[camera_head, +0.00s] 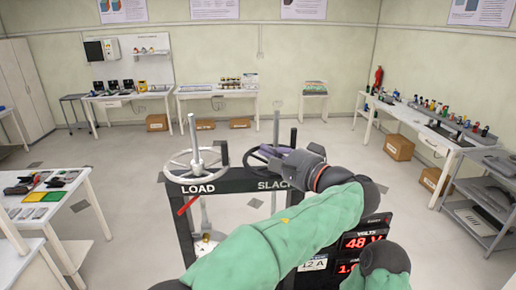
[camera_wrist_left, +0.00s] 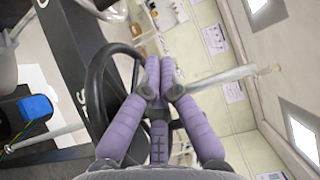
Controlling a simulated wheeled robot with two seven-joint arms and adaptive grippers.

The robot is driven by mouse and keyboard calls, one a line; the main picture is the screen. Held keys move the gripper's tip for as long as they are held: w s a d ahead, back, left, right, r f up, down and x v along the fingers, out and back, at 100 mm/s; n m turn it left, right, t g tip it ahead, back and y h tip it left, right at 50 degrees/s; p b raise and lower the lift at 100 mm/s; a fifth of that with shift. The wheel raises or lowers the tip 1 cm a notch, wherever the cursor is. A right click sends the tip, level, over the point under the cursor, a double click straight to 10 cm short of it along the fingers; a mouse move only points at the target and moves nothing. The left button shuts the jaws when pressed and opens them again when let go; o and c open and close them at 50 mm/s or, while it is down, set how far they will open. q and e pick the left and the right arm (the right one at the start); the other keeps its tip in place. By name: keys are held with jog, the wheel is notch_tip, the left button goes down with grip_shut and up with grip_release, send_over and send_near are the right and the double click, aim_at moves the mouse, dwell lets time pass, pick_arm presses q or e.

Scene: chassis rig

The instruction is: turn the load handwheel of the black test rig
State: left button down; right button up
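The black test rig (camera_head: 238,184) stands in front of me. Its load handwheel (camera_head: 177,177), silver with a tall upright post, sits at the rig's left above the word LOAD. A black handwheel (camera_head: 252,159) sits to its right above SLACK, partly hidden by my left gripper (camera_head: 279,153). In the left wrist view, the purple fingers of this gripper (camera_wrist_left: 160,66) have their tips together over the black wheel (camera_wrist_left: 97,84), beside its silver post. I cannot tell whether they touch it. Nothing shows between the tips. The load handwheel is clear of my gripper. My right gripper is out of view.
Red displays (camera_head: 362,241) on the rig read 48 V and a partly hidden value. A red pointer (camera_head: 187,205) is below LOAD. A table (camera_head: 83,190) with coloured pads stands at left; a grey cart (camera_head: 490,200) stands at right. Floor left of the rig is free.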

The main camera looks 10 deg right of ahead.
pick_arm(q)
jog(key=p+x, duration=0.2)
jog(key=x, duration=0.6)
jog(key=shift+w+a+p, duration=0.2)
jog(key=shift+a+p, duration=0.05)
jog(key=shift+p, duration=0.05)
jog(key=s, duration=0.1)
jog(key=s+a, duration=0.1)
jog(key=s, duration=0.1)
jog(key=shift+s+a+r+p, duration=0.1)
jog(key=shift+s+a+p, duration=0.05)
jog(key=shift+a+p, duration=0.15)
jog(key=shift+s+a, duration=0.1)
jog(key=shift+a, duration=0.1)
jog(key=shift+s+d, duration=0.1)
jog(key=shift+s+f+b, duration=0.15)
jog(key=shift+f+b, duration=0.1)
jog(key=shift+b, duration=0.3)
jog(key=shift+s+r+m+t+h, duration=0.1)
jog(key=shift+s+m+t+h, duration=0.1)
jog(key=shift+m+t+h, duration=0.15)
jog(key=shift+b, duration=0.3)
